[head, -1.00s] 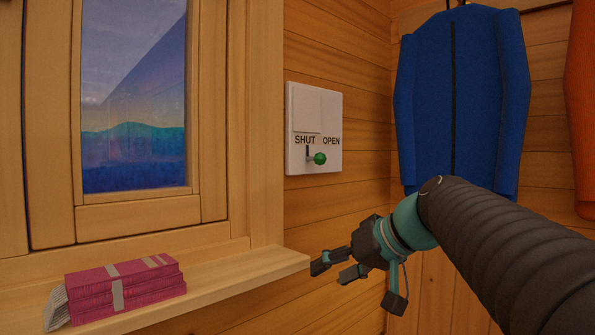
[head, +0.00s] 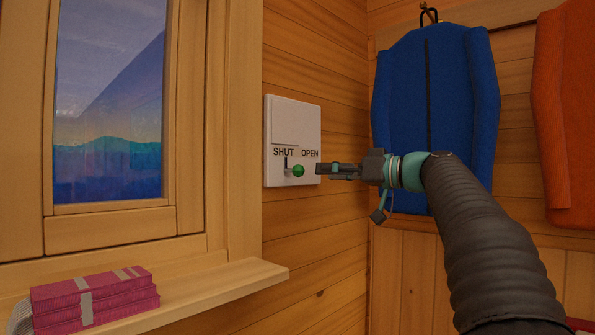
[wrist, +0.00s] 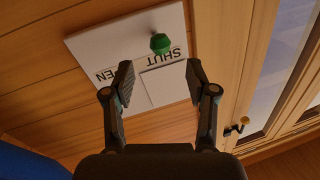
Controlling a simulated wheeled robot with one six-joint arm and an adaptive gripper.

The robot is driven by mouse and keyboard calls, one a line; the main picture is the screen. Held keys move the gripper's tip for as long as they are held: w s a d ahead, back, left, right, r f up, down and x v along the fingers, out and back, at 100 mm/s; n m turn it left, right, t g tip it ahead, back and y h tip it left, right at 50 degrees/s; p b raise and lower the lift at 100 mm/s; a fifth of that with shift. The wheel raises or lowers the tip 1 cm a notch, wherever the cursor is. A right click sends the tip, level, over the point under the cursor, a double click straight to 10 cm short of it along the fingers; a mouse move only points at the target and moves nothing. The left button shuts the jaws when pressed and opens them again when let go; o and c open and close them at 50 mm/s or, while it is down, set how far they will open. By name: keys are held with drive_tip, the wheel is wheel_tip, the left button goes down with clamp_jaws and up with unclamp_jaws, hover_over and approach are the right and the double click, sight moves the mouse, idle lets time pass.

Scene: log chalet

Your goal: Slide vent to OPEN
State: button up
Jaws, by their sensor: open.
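The vent panel (head: 293,115) is a white plate on the log wall, marked SHUT at left and OPEN at right. Its green knob (head: 298,171) sits below the labels, under the SHUT side, beside a short dark slot mark. In the wrist view the panel (wrist: 95,45) appears turned over, with the green knob (wrist: 160,44) beyond and between the fingertips. My gripper (head: 319,170) is just right of the knob at about its height, pointing left. In the wrist view my gripper (wrist: 159,76) is open and empty, its two fingers apart. No contact with the knob shows.
A window (head: 110,100) is left of the panel, with a wooden sill (head: 235,283) below holding pink bundles (head: 95,297). A blue jacket (head: 436,110) hangs behind my arm, and an orange one (head: 565,120) at far right. The wall below the panel is clear.

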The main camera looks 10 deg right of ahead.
sight(304, 171)
drive_tip(key=p+x, duration=0.1)
drive_tip(key=x, duration=0.8)
clamp_jaws()
